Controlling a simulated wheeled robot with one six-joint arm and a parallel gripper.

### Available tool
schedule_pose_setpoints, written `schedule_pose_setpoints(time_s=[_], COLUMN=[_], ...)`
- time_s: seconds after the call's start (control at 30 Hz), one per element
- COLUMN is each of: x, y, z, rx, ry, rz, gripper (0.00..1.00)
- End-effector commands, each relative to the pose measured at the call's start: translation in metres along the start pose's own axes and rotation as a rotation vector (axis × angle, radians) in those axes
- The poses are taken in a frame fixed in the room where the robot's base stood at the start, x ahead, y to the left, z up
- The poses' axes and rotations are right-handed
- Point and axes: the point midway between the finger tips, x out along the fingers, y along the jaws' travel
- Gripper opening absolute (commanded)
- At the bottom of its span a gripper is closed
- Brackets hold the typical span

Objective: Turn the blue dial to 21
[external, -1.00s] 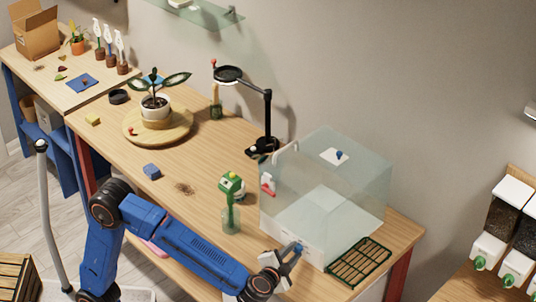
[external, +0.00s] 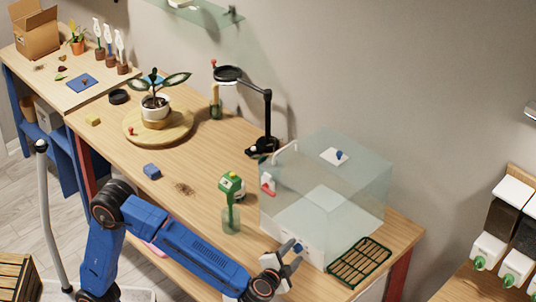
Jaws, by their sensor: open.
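I cannot tell whether a finger touches the dial.
A green rack (external: 359,262) lies to the right of the case. A green-topped bottle (external: 231,205) stands left of the case. A blue knob (external: 339,155) sits on the lid. A magnifier lamp (external: 267,120) stands behind.

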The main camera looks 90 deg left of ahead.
Motion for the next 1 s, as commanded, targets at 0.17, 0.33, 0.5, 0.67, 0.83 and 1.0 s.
schedule_pose_setpoints(time_s=[0.17,0.33,0.5,0.67,0.83,1.0], x=[-0.007,-0.033,-0.068,-0.100,-0.133,-0.158], y=[0.000,0.001,0.001,0.001,0.001,0.001], z=[0.000,0.000,-0.001,-0.001,0.000,-0.001], rx=[0.000,0.000,0.001,0.000,0.000,0.000], ry=[0.001,0.002,0.003,0.003,0.002,0.002], rz=[0.001,0.002,0.001,0.002,0.002,0.001], gripper=[0.41,0.41,0.41,0.41,0.41,0.41])
